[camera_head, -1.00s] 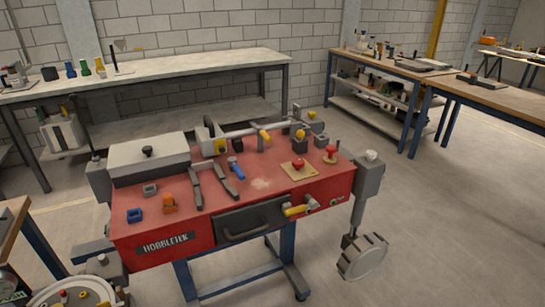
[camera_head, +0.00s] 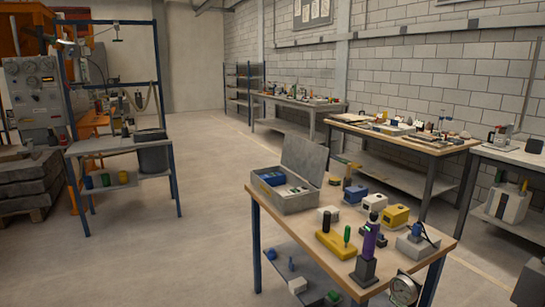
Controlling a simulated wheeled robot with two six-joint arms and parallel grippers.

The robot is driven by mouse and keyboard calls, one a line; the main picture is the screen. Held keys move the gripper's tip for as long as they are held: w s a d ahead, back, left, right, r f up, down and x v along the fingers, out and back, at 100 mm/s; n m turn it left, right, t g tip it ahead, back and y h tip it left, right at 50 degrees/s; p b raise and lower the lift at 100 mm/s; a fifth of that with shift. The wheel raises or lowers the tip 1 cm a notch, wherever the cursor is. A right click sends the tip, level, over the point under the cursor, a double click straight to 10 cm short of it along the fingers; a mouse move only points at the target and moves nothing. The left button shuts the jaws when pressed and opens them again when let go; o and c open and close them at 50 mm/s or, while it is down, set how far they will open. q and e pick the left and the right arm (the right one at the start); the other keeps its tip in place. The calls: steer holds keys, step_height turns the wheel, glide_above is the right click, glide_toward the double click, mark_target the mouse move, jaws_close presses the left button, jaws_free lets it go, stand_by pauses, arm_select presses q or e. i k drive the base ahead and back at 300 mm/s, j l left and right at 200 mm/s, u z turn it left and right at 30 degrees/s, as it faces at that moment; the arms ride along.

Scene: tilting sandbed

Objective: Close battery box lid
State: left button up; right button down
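The battery box (camera_head: 293,203) is a grey box at the back left corner of a wooden-topped table in the middle of the head view. Its grey lid (camera_head: 306,158) stands raised and open at the back right side of the box. A blue block (camera_head: 272,178) and some small pale items sit inside the box. The lower part of the box's inside is hidden by its front wall. Neither of my grippers is in view.
The table top (camera_head: 310,229) also carries a yellow block (camera_head: 335,243), a purple upright device (camera_head: 369,243) and several yellow and blue parts. A round gauge (camera_head: 403,290) is at its front edge. Open floor (camera_head: 190,255) lies left of the table.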

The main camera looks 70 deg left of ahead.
mark_target(308, 159)
steer(key=u, duration=2.15)
steer(key=i+j+u, duration=0.45)
steer(key=i+u, duration=0.6)
steer(key=i+l+u, duration=0.1)
steer(key=i, duration=1.95)
steer(key=i+z, duration=0.15)
steer(key=i, duration=0.35)
steer(key=i+z, duration=0.15)
steer(key=i, duration=0.35)
steer(key=i+j+z, duration=0.15)
steer(key=i, duration=0.35)
steer(key=i+j+z, duration=0.1)
steer(key=i, duration=0.4)
steer(key=i+l+z, duration=0.2)
steer(key=z, duration=0.2)
steer(key=i+z, duration=0.8)
steer(key=i+j+z, duration=0.1)
steer(key=i+z, duration=0.15)
steer(key=z, duration=0.15)
steer(key=i+j+z, duration=0.2)
steer(key=z, duration=0.2)
steer(key=i, duration=0.1)
